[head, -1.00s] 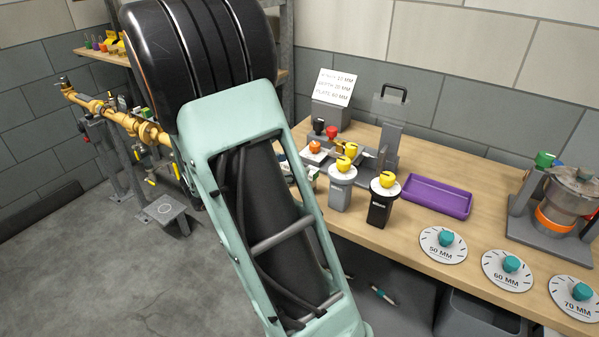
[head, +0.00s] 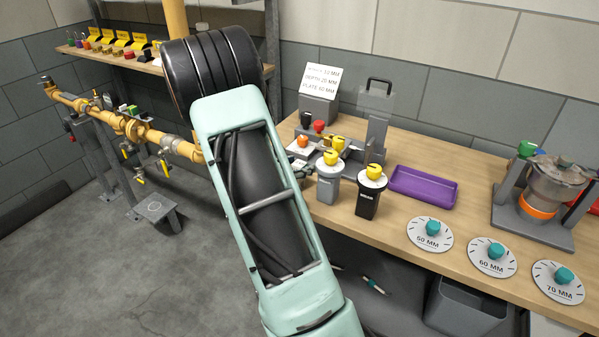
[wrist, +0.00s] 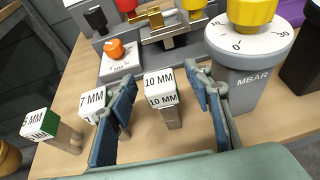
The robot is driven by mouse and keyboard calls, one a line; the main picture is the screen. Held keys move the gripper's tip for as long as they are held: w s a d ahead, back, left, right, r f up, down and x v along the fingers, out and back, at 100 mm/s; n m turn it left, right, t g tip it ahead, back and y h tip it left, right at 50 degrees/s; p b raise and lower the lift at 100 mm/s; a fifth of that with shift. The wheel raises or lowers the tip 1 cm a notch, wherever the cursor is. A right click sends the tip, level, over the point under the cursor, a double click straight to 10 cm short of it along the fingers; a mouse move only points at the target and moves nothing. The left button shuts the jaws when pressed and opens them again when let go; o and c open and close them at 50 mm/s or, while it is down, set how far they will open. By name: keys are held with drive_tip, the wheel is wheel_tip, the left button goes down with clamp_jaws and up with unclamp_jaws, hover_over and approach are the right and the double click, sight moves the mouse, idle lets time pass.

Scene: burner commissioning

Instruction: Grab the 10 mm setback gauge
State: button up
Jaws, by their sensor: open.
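The 10 mm setback gauge (wrist: 162,88) is a small block with a white "10 MM" cap on a grey-brown stem, standing upright on the bench in the wrist view. My gripper (wrist: 165,95) is open, with one blue-padded finger on each side of the gauge and a gap visible on both sides. The 7 mm gauge (wrist: 91,106) stands just left, partly hidden behind the left finger. A gauge with a green-sided cap, its label seeming to read 5 mm (wrist: 40,124), stands farther left. In the head view my arm hides most of the gauges and the gripper.
A grey "MBAR" canister with a white dial and yellow knob (wrist: 240,50) stands close beside the right finger. An orange knob on a white plate (wrist: 118,55) and a brass fixture (wrist: 165,30) lie behind the gauges. A purple tray (head: 422,188) sits farther right.

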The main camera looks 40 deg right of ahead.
drive_tip(key=shift+w+d+f, duration=0.1)
drive_tip(key=shift+d, duration=0.15)
drive_tip(key=shift+c, duration=0.5)
clamp_jaws()
